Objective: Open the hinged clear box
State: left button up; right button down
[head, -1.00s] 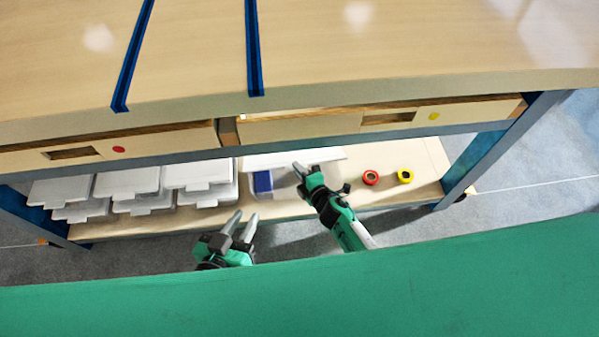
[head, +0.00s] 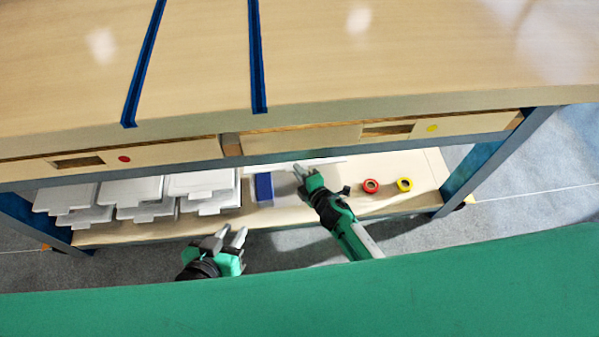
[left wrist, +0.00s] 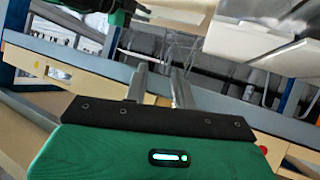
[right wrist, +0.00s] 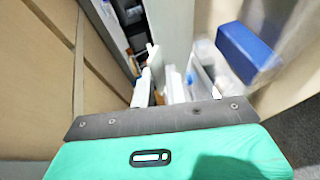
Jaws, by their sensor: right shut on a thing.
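The clear box (head: 284,191) stands on the lower shelf, with a blue block (head: 264,187) showing at its left side. Its pale lid (head: 320,163) is raised at an angle above it and looks like a thin strip in the head view. My right gripper (head: 297,170) is shut on the lid, and the right wrist view shows the pale panel (right wrist: 171,30) between the fingers. The blue block also shows there (right wrist: 248,52). My left gripper (head: 231,234) is open and empty in front of the shelf, left of the box. The box's hinge is hidden.
Several white lidded boxes (head: 135,190) are stacked left of the clear box. A red roll (head: 371,186) and a yellow roll (head: 404,184) lie to the right. The tabletop with drawers (head: 300,142) overhangs the shelf closely.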

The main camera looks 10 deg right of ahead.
jog(key=shift+r, duration=0.15)
jog(key=c, duration=1.6)
grip_release()
jog(key=shift+s, duration=0.1)
